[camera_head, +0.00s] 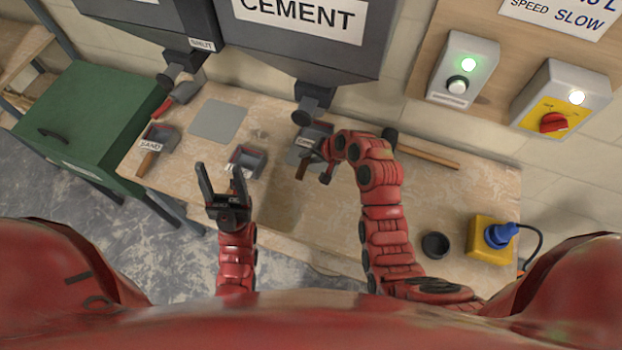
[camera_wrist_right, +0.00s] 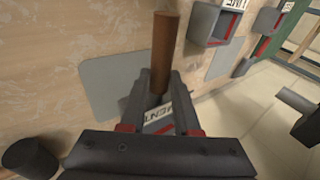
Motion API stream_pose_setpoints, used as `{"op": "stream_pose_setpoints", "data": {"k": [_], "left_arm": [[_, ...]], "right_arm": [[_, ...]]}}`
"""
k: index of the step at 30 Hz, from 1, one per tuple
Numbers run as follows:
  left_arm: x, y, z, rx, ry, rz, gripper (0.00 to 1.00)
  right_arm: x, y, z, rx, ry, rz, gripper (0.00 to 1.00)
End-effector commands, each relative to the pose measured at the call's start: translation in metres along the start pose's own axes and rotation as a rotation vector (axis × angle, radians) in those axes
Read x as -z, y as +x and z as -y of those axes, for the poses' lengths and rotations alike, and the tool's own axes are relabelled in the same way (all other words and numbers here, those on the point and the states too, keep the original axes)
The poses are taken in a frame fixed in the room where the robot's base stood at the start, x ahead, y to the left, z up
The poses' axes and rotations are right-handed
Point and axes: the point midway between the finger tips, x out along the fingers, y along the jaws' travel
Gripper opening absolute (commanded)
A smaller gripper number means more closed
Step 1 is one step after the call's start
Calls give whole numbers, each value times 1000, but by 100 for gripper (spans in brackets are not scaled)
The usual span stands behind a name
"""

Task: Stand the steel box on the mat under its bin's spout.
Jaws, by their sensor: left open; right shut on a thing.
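A dark steel box (camera_head: 318,130) with a wooden handle (camera_head: 303,170) is in my right gripper (camera_head: 322,165). Its white label shows partly in the right wrist view (camera_wrist_right: 160,118), ending in "MENT". The box is by the grey mat (camera_head: 295,157), below the spout (camera_head: 311,100) of the bin marked CEMENT (camera_head: 300,45). My fingers and arm hide part of it, and I cannot tell whether its base touches the mat. The mat also shows in the right wrist view (camera_wrist_right: 105,82). My left gripper (camera_head: 220,178) is open and empty, in front of a second steel box (camera_head: 248,157).
A box labelled SAND (camera_head: 160,134) stands at the bench's left, beside a bare grey mat (camera_head: 219,120). A hammer (camera_head: 425,153), a black cup (camera_head: 435,245) and a yellow socket box (camera_head: 489,240) are to the right. The bench's front middle is clear.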

Motion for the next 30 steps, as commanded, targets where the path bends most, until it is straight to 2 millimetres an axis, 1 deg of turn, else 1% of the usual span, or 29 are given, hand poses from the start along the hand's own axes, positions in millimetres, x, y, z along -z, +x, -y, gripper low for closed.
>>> {"op": "stream_pose_setpoints", "data": {"k": [1,3,8,14,24,30], "left_arm": [[0,2,0,0,0,0,61],[1,3,0,0,0,0,61],[0,1,0,0,0,0,61],[-1,-7,0,0,0,0,61],[-5,-28,-1,0,0,0,61],[-5,-32,-2,0,0,0,61]], "right_arm": [[7,-2,5,-2,6,0,0],[13,-3,8,-4,14,-2,0],[15,1,7,-8,23,2,0],[12,14,-2,-9,23,5,0],[7,46,-25,-8,22,2,0],[6,54,-30,-8,22,3,0]]}}
